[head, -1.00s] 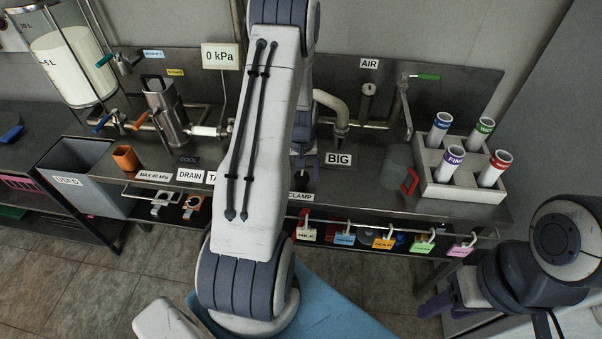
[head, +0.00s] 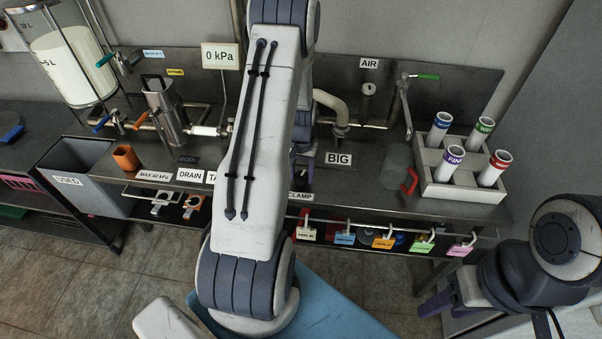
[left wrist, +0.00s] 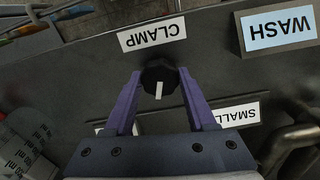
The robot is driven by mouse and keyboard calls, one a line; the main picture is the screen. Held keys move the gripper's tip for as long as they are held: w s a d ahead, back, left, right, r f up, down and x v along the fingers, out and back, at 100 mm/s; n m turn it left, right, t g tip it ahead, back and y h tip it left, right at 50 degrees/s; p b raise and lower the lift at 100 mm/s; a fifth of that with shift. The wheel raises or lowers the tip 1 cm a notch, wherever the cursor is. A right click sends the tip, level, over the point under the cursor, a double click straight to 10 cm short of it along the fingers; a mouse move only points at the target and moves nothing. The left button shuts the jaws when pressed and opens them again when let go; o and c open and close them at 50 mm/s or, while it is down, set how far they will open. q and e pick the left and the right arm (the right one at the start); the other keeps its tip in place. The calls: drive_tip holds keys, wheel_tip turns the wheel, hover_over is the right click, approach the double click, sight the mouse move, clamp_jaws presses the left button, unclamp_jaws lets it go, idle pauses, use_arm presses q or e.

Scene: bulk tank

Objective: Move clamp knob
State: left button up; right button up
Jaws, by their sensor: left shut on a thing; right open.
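The clamp knob (left wrist: 157,76) is a small black round knob with a white pointer mark, on the dark panel beside the CLAMP label (left wrist: 152,33). In the left wrist view its white mark points down toward my gripper's palm. My left gripper (left wrist: 160,82) has its two purple fingers on either side of the knob and is shut on it. My right gripper (head: 435,304) is open and empty at the lower right, away from the bench.
The WASH label (left wrist: 278,29) and a partly covered SMALL label (left wrist: 237,115) lie near the knob. A pipe (left wrist: 290,145) is at the lower right there. The head view shows a rack of tubes (head: 462,185), hanging tags (head: 384,243) and a gauge sign reading 0 kPa (head: 220,56).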

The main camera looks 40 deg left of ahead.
sight(301, 176)
use_arm(q)
drive_tip(key=m, duration=0.5)
drive_tip(key=shift+m, duration=0.3)
drive_tip(key=m, duration=0.5)
drive_tip(key=shift+m, duration=0.3)
drive_tip(key=o, duration=1.4)
wheel_tip(301, 176, up, 11)
drive_tip(key=shift+f, duration=0.2)
